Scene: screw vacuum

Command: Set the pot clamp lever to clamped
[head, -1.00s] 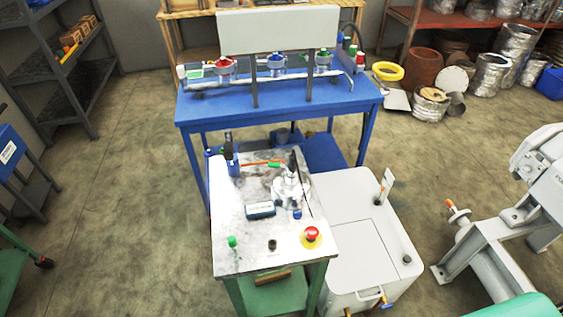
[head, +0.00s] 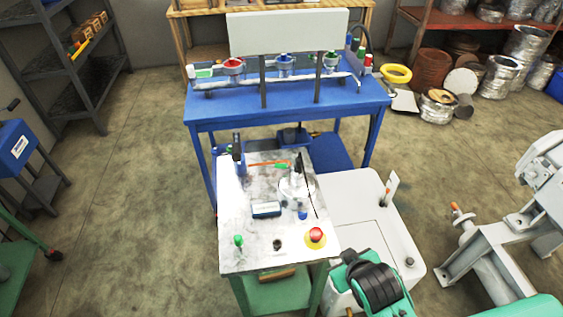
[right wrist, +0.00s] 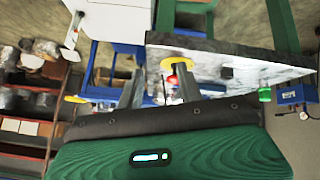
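The silver pot (head: 291,192) stands at the right side of the small metal-topped table (head: 235,262). A thin orange-red bar (head: 262,163) with a green grip (head: 281,166) lies behind the pot; I cannot tell for sure whether this is the clamp lever or how it is set. A green knob (head: 238,240) stands at the table's front left. In the right wrist view my right gripper (right wrist: 160,88) has its two fingers apart with nothing between them. It is clear of the table, whose red button (right wrist: 172,79) shows beyond the fingers. My left gripper is not in view.
A blue bench (head: 210,108) stands behind. The floor at left is open.

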